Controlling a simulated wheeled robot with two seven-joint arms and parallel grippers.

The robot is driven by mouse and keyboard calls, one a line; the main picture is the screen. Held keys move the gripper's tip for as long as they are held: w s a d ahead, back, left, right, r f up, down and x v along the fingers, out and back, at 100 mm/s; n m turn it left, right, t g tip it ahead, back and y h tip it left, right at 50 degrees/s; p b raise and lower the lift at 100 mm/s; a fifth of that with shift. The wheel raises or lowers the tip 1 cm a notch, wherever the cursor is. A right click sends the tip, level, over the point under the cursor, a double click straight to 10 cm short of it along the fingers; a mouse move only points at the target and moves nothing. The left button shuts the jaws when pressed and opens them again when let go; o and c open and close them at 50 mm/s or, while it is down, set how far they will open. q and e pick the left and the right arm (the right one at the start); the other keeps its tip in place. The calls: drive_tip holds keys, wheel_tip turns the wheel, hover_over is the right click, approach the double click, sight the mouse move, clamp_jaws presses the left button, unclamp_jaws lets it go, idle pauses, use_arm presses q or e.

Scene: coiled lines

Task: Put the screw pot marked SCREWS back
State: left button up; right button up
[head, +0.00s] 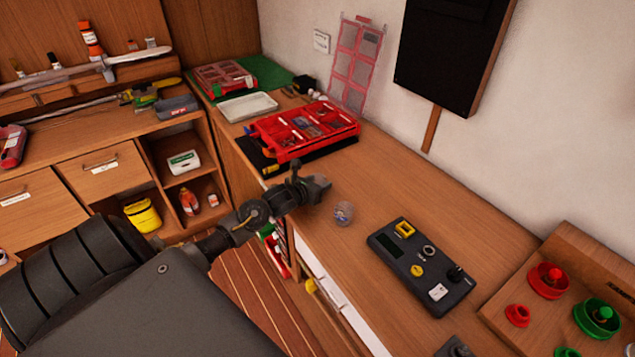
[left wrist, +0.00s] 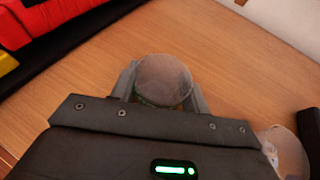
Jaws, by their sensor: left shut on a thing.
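My left gripper (head: 318,188) is over the near edge of the wooden worktop in the head view. In the left wrist view its two fingers (left wrist: 163,92) are shut on a round, clear pot (left wrist: 164,76), one finger on each side. No label can be read on this pot, and my gripper seems to hide it in the head view. A second small clear pot (head: 344,213) stands on the worktop just right of my gripper. It seems to be the clear round thing at the lower right of the left wrist view (left wrist: 287,150). My right gripper is not recognisable.
A red organiser case (head: 305,128) lies on the worktop (head: 385,190) beyond my gripper, with a white tray (head: 248,106) behind it. A dark panel (head: 420,265) with small parts lies to the right. A wooden board (head: 560,265) holds red and green knobs.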

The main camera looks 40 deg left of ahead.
use_arm(q)
drive_tip(key=shift+f, duration=0.1)
drive_tip(key=o, duration=0.5)
drive_tip(key=shift+f, duration=0.1)
drive_tip(key=o, duration=0.5)
drive_tip(key=shift+r, duration=0.3)
drive_tip(key=shift+s, duration=0.35)
drive_tip(key=b+v, duration=0.2)
drive_tip(key=v, duration=0.9)
drive_tip(key=shift+s+r, duration=0.1)
drive_tip(key=shift+r, duration=0.1)
